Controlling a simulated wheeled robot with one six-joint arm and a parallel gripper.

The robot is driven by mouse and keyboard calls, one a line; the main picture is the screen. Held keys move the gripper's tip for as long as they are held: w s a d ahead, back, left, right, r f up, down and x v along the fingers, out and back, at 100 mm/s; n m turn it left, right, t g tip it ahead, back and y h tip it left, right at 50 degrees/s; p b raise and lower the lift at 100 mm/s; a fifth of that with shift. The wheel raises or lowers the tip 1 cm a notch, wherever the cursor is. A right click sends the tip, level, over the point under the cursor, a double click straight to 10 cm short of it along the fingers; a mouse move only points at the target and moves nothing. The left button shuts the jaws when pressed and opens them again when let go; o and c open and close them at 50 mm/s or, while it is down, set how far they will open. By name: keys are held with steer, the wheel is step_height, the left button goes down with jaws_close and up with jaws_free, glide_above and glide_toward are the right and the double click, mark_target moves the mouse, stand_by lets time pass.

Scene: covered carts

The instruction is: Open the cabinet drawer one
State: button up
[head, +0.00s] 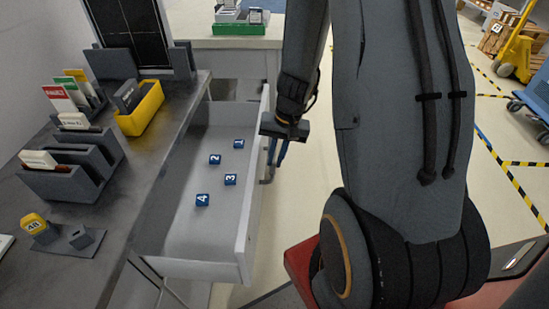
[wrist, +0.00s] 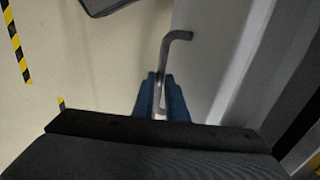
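The light grey drawer (head: 246,225) stands pulled well out from under the dark counter, its inside open to view. My gripper (head: 277,152) is at the outer side of the drawer front. In the wrist view its two blue fingers (wrist: 161,98) sit close on both sides of the metal bar handle (wrist: 176,36), shut on it. The handle (head: 269,172) also shows in the head view, partly hidden by my fingers.
The counter (head: 75,250) carries a yellow bin (head: 140,110), grey card holders (head: 75,170) and a yellow block (head: 34,224). A pale counter with a green tray (head: 238,29) stands behind. Open floor (head: 300,215) lies outside the drawer front.

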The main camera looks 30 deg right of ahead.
steer(key=shift+o, duration=0.4)
steer(key=shift+r, duration=0.1)
step_height(320, 180, up, 8)
steer(key=d, duration=0.1)
steer(key=shift+s+d+f+p, duration=0.2)
steer(key=shift+s+f+p, duration=0.05)
steer(key=shift+s+p, duration=0.15)
steer(key=s+a+r+n+h, duration=0.1)
steer(key=s+a+r+n, duration=0.5)
steer(key=s+a, duration=0.4)
steer(key=shift+r+g+h, duration=0.4)
steer(key=shift+r, duration=0.15)
steer(key=shift+a, duration=0.2)
